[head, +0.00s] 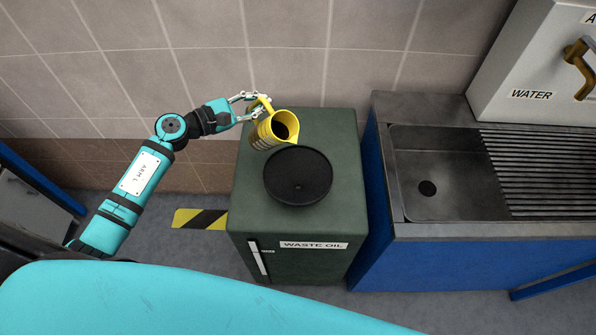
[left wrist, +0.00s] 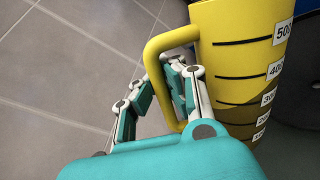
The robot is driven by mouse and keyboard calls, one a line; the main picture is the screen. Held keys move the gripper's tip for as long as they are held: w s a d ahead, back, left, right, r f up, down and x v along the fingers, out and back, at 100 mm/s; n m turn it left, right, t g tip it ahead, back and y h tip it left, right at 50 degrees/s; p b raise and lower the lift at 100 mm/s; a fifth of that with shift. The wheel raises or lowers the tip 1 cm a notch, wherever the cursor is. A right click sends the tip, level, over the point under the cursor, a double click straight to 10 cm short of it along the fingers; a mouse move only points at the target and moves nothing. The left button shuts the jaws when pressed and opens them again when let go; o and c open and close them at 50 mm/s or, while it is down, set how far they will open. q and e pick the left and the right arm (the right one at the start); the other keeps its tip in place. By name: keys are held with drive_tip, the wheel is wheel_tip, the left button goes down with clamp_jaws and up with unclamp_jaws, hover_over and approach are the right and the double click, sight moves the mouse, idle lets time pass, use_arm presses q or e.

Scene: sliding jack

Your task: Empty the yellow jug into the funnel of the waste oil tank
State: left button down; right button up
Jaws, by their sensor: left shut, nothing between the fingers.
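The yellow jug (head: 264,134) is at the back left of the waste oil tank's top, with its dark mouth and lip toward the black funnel (head: 298,176). It looks tilted to the right; I cannot tell how high it is. No stream of oil shows. My left gripper (head: 257,104) is at the jug's handle, its fingers shut. In the left wrist view the fingers (left wrist: 168,85) are at the handle loop (left wrist: 158,52), beside the jug's marked wall (left wrist: 235,75). My right gripper is out of view.
The green waste oil tank (head: 252,205) stands against the tiled wall. Right of it is a blue cabinet with a metal sink (head: 450,175) and a white water container (head: 530,60). A yellow-black floor strip (head: 198,218) lies left of the tank.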

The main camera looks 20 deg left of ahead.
use_arm(q)
drive_tip(key=shift+d+f+m, duration=0.15)
drive_tip(key=shift+f+m, duration=0.15)
drive_tip(key=shift+f, duration=0.1)
drive_tip(key=shift+w+d+f+b, duration=0.1)
drive_tip(key=shift+w+d+b, duration=0.1)
drive_tip(key=shift+b, duration=0.1)
idle(0.4)
drive_tip(key=shift+s+d+m+p, duration=0.1)
drive_tip(key=shift+m+p, duration=0.2)
drive_tip(key=shift+s+d+f+m+y+p, duration=0.2)
drive_tip(key=shift+d+m+y+p, duration=0.4)
drive_tip(key=shift+m, duration=0.3)
drive_tip(key=shift+a, duration=0.1)
